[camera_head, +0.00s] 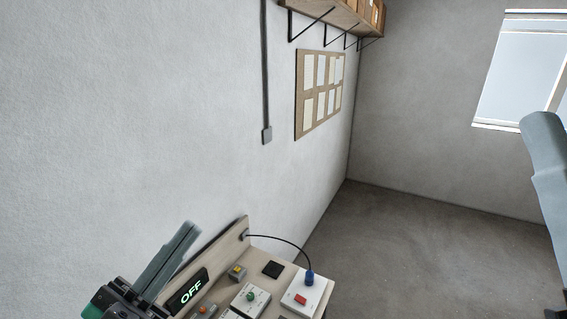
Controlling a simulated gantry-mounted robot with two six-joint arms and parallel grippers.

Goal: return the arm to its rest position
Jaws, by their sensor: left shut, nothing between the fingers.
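My left gripper (168,262) is at the lower left, a grey closed finger shape pointing up and right from a dark wrist. It is shut and empty. It is beside the left end of a pale workbench panel (236,240), in front of the wall. I cannot tell whether it touches the panel. Part of my right arm shows at the right edge as a grey-blue link; its gripper is out of the picture.
The panel carries an OFF display (190,291), a box with a green knob (251,297), a box with a red switch (301,299) and a blue plug (309,278) on a black cable. A shelf (335,14) and a notice board (320,90) are on the wall. The floor behind is clear.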

